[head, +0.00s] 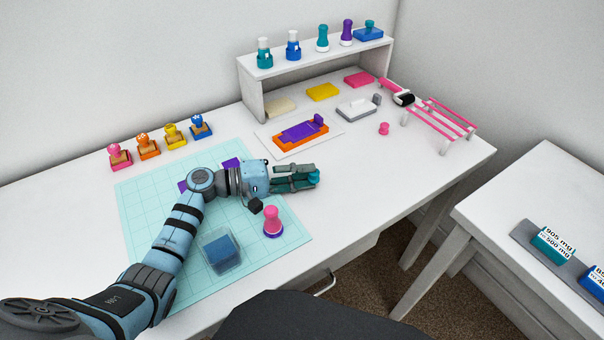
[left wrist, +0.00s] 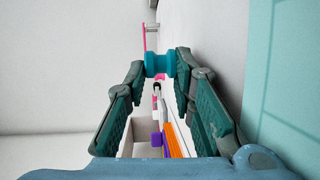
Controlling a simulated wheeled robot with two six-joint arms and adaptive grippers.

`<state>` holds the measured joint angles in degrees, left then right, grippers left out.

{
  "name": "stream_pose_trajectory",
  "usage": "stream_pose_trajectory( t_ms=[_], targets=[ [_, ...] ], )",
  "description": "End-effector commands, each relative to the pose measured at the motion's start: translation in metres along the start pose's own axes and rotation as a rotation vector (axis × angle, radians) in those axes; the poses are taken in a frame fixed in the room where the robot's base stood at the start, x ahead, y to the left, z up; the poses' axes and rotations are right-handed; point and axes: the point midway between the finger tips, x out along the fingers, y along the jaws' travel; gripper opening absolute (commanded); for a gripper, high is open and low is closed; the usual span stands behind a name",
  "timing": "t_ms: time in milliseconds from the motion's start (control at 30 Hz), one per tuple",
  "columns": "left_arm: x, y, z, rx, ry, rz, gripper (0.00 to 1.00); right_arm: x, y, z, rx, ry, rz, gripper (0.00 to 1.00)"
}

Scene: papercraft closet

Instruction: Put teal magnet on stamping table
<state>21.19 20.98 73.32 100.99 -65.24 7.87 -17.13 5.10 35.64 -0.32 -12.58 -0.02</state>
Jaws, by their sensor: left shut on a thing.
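The teal magnet (head: 315,178) is a small spool shape, held between the fingertips of my left gripper (head: 306,177). In the left wrist view, the teal magnet (left wrist: 160,64) sits crosswise between both fingertips. The gripper is above the white desk (head: 420,158), just past the right edge of the mint mat. A pink magnet (head: 384,128) of similar shape stands on the desk further right. An orange and purple block (head: 302,131) lies on a white sheet (head: 270,146). I cannot tell which piece is called the stamping table. My right gripper is not in view.
A white shelf (head: 300,57) carries bottles. A pink rack (head: 443,118) stands at the desk's right end.

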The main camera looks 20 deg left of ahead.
Motion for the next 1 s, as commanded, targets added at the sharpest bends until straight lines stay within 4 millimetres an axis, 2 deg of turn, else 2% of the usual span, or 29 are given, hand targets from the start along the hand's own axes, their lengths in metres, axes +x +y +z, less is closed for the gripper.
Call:
stream_pose_trajectory(
  t_ms=[133,167,267,300,533,667,900,1000],
  targets=[
    [0.000,-0.004,0.000,0.000,0.000,-0.002,0.01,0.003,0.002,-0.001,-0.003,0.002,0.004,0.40],
    [0.000,-0.004,0.000,-0.001,0.000,-0.003,0.25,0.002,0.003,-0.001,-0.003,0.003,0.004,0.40],
    [0.000,-0.004,0.001,-0.002,-0.001,-0.004,0.41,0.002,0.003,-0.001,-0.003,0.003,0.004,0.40],
    [0.000,-0.004,0.001,-0.002,-0.001,-0.004,0.43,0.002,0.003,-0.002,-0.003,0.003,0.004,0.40],
    [0.000,-0.004,0.001,-0.004,-0.002,-0.006,0.43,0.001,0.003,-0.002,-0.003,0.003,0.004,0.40],
    [-0.001,0.012,0.001,-0.004,-0.002,-0.006,0.43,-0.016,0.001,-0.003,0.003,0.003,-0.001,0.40],
    [-0.058,0.007,0.000,-0.002,0.001,-0.009,0.43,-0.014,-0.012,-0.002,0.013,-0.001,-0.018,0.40],
    [-0.072,0.008,0.000,-0.001,0.000,-0.005,0.43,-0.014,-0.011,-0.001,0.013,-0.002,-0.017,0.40]
  ],
)
